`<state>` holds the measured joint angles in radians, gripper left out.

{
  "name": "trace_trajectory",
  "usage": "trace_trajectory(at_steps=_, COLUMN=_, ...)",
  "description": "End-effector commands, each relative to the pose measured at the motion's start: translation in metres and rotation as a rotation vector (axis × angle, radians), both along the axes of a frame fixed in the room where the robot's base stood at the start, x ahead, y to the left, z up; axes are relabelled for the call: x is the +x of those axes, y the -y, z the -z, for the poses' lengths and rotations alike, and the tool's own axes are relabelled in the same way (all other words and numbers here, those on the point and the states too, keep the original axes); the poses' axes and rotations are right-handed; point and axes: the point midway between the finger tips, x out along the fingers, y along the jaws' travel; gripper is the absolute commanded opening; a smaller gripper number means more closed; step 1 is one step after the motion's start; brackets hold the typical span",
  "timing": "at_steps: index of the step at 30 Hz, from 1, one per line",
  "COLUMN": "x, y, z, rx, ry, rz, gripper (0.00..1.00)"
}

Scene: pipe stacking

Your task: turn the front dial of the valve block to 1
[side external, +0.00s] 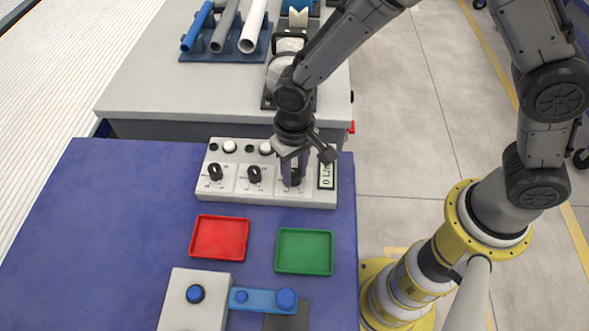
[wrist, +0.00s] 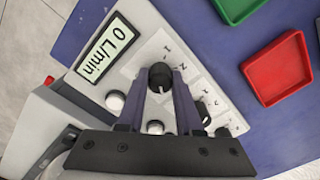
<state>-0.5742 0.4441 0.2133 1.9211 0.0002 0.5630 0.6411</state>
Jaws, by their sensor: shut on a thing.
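The valve block (side external: 222,185) is a pale panel at the far right of the blue table, with three black dials in a row. My gripper (side external: 295,178) is over the rightmost dial, beside the display. In the wrist view, my gripper (wrist: 161,80) has its two purple fingers shut on this black dial (wrist: 160,72), one on each side. Small printed marks show around the dial. A light line shows on its face, but I cannot tell which number it points at. The display (wrist: 105,49) reads 0 L/min; it also shows in the side view (side external: 326,175).
The other two dials (side external: 254,174) (side external: 215,172) are to the left. Round buttons (side external: 229,147) line the block's back. A red tray (side external: 219,237) and a green tray (side external: 304,250) lie in front. A pipe rack (side external: 222,50) stands on the grey bench behind.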

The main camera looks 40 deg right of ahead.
Motion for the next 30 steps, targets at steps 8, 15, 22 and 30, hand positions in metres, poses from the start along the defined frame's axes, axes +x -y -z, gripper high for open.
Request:
trace_trajectory(at_steps=8, x=0.0, y=-0.0004, z=-0.0008, rx=0.0, ry=0.0, rz=-0.262, gripper=0.0)
trace_trajectory(at_steps=15, x=-0.0002, y=-0.0005, z=-0.0008, rx=0.0, ry=0.0, rz=-0.49, gripper=0.0)
trace_trajectory(at_steps=22, x=0.0001, y=-0.0009, z=-0.0012, rx=0.001, ry=0.002, rz=-0.708, gripper=0.0)
trace_trajectory(at_steps=30, x=0.0001, y=-0.0011, z=-0.0014, rx=0.0, ry=0.002, rz=-0.964, gripper=0.0)
